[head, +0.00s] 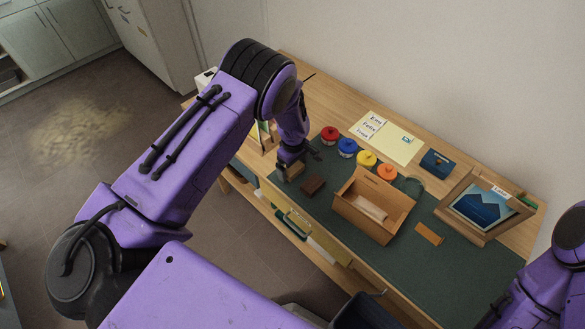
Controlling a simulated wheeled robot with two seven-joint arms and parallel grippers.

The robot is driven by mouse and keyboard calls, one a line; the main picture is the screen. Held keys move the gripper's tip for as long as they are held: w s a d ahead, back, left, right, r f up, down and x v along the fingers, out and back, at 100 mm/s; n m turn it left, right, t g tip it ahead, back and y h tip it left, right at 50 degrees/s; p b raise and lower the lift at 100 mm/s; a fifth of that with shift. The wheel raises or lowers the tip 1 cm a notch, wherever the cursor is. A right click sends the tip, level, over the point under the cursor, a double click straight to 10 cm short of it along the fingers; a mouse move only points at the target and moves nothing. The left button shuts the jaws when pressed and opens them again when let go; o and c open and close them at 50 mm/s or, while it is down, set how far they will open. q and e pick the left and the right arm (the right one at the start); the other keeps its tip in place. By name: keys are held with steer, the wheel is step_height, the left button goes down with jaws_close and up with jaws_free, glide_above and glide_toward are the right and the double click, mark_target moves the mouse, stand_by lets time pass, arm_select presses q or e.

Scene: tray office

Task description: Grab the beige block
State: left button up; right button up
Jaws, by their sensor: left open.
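My left gripper (300,159) hangs low over the left end of the green mat, its fingers partly hidden by the wrist. It is open. A tan, beige-brown block (294,171) lies on the mat just below and beside the fingers; I cannot tell whether they touch it. A dark brown block (313,186) lies just to the right of it. A pale beige, rounded piece (370,208) lies inside the open wooden box (392,222). An orange-brown block (430,234) lies to the right of the box. My right gripper is out of view.
Red (330,132), blue (347,146), yellow (367,158) and orange (387,171) lidded jars stand in a row behind the box. A framed picture (482,207) stands at the right. The green mat (400,277) is bare in front.

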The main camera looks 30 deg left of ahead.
arm_select(q)
steer(key=c, duration=1)
steer(key=shift+c, duration=0.2)
